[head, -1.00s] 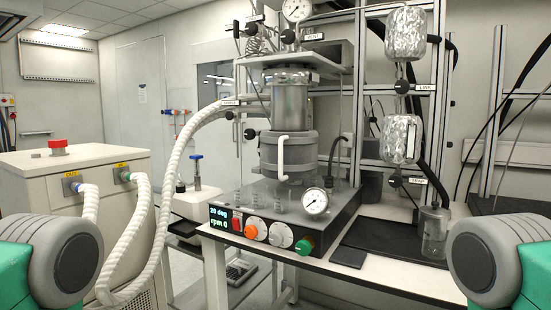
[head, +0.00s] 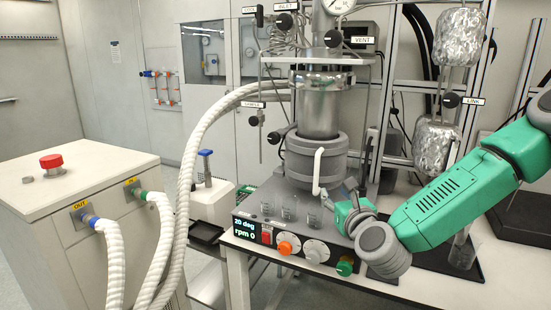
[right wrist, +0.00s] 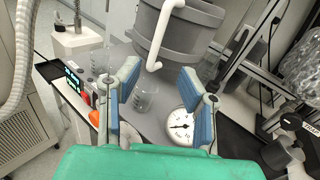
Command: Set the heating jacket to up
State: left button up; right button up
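The heating jacket (head: 299,160) is a grey cylinder around the lower part of the steel reactor vessel (head: 320,112), low above the grey base unit. Its white bar handle (head: 318,168) faces me. The jacket (right wrist: 205,42) and its handle (right wrist: 162,32) also show at the top of the right wrist view. My right gripper (head: 325,203) is near the handle's lower end. In the right wrist view, the gripper's blue-padded fingers (right wrist: 159,80) are apart, with nothing held between them; the handle appears just beyond and above the tips. My left gripper is out of view.
Small glass beakers (head: 289,207) stand on the base near my right gripper. A pressure gauge (right wrist: 181,124) sits close to the right finger. The base front has a display (head: 246,227) and knobs (head: 287,246). White hoses (head: 188,180) run at left from a cabinet (head: 60,215).

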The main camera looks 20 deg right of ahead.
aim_at(317, 165)
jog(key=shift+m, duration=0.6)
jog(key=p+x, duration=0.1)
jog(key=x, duration=0.3)
jog(key=r+x, duration=0.1)
jog(key=x, duration=0.4)
jog(key=r+p+x, duration=0.1)
jog(key=x, duration=0.3)
jog(key=shift+w+d+r+p, duration=0.15)
jog(key=shift+w+r+p, duration=0.05)
jog(key=shift+w+p, duration=0.15)
jog(key=shift+w+d+f, duration=0.15)
jog(key=shift+w+d, duration=0.2)
jog(key=shift+d, duration=0.05)
jog(key=shift+a, duration=0.4)
jog(key=shift+c, duration=1.1)
jog(key=shift+a, duration=0.15)
grip_shut()
